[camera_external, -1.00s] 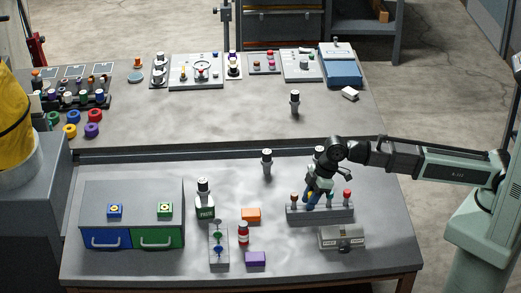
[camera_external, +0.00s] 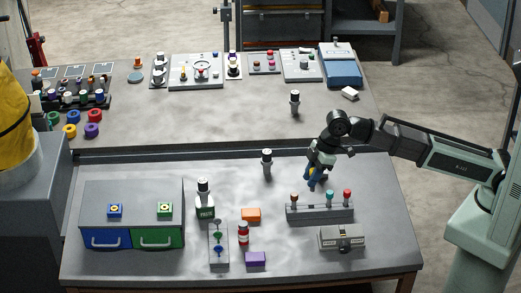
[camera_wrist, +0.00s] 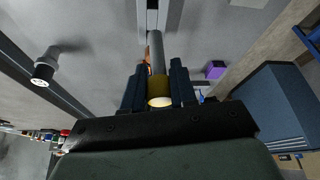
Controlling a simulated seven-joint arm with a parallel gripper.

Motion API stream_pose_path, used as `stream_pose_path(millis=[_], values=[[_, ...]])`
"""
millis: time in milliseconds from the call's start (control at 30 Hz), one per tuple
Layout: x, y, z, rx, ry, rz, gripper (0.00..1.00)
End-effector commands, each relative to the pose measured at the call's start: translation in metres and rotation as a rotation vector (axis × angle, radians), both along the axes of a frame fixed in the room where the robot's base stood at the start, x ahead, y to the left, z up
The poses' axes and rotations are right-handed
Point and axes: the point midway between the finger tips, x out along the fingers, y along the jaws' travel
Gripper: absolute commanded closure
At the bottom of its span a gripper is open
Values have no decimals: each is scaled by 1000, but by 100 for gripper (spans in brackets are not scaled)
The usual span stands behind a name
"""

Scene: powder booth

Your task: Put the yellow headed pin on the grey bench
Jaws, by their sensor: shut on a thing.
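The yellow headed pin (camera_wrist: 159,92) is between my gripper's fingers in the wrist view. Its yellow head is near the camera and its grey shaft points away. My gripper (camera_external: 314,180) is shut on it, above the grey bench (camera_external: 382,205) and behind the pin rack (camera_external: 320,214). In the external view the pin is mostly hidden by the fingers. The rack holds pins with brown-orange (camera_external: 294,196), teal (camera_external: 329,196) and red (camera_external: 347,195) heads.
A black-and-white bottle (camera_external: 267,161) stands left of my gripper. A grey box (camera_external: 342,238) sits in front of the rack. Orange (camera_external: 251,214) and purple (camera_external: 256,259) blocks lie further left. The bench's right side is clear.

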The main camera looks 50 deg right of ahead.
Motion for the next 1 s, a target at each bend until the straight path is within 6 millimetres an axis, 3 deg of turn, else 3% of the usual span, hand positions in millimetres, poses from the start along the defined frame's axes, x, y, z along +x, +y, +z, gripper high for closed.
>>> stream_pose_path(millis=[167,367,667,1000], values=[[4,-5,2,0,0,-10,100],[31,-36,1,-1,1,-69,100],[102,-108,0,-6,8,-209,100],[211,-188,10,-8,22,-368,100]])
